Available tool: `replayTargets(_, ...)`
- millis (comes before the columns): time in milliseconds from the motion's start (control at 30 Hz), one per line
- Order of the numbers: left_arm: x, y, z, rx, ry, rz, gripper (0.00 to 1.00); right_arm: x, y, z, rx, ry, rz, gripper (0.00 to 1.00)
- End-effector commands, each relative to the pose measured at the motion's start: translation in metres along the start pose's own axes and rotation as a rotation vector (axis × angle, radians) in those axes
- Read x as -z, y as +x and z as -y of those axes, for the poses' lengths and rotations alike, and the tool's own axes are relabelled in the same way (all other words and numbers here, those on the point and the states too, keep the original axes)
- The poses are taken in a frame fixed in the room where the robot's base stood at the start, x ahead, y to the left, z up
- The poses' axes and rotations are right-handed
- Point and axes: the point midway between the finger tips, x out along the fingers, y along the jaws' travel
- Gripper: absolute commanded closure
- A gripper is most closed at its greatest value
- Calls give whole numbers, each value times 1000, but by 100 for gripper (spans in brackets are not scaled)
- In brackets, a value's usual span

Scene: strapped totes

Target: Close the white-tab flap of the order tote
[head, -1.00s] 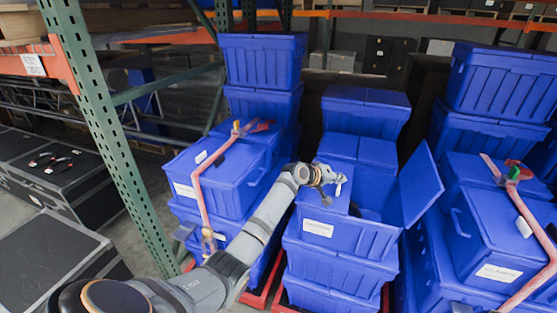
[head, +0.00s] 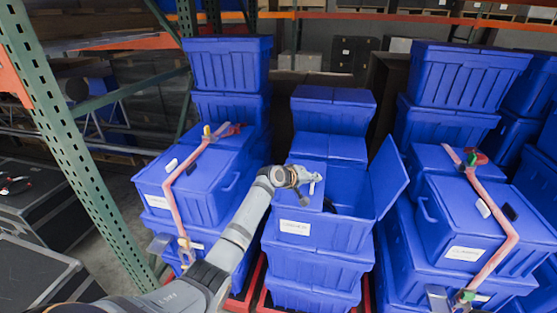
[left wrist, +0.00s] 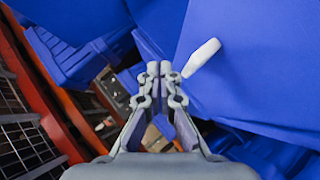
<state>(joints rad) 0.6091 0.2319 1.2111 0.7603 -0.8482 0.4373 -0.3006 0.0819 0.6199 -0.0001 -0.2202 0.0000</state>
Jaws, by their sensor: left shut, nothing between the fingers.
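The order tote (head: 315,239) is the open blue tote in the middle stack, with a white label on its front. The left flap (head: 292,203) appears to lie down over the left part, partly hidden by my arm. A white tab (left wrist: 201,57) on a blue surface shows just right of my fingertips in the left wrist view. My left gripper (head: 309,185) is shut and empty above the left flap. Contact with the tab cannot be told. My right gripper is not in view.
A strapped blue tote (head: 209,184) stands to the left and another strapped tote (head: 459,214) to the right. Closed totes (head: 333,108) are stacked behind.

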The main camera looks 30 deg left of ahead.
Motion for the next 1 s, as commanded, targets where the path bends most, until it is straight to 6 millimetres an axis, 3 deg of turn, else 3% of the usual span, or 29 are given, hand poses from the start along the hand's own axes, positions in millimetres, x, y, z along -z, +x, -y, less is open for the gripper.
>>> replayTargets(33, 9, -7, -17, -1, 0, -1, 100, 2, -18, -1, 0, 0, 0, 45)
replayTargets(100, 18, -14, -34, -1, -1, -2, 100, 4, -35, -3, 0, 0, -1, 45)
replayTargets(200, 8, -24, -35, -2, 4, -3, 100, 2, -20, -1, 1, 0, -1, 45)
replayTargets(400, -1, -60, -59, -2, 4, -4, 100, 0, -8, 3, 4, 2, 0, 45)
replayTargets(600, -6, -84, -76, -1, 1, -3, 100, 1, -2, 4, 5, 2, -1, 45)
replayTargets(1000, -13, -90, -74, 12, 11, 5, 100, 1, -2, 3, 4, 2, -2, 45)
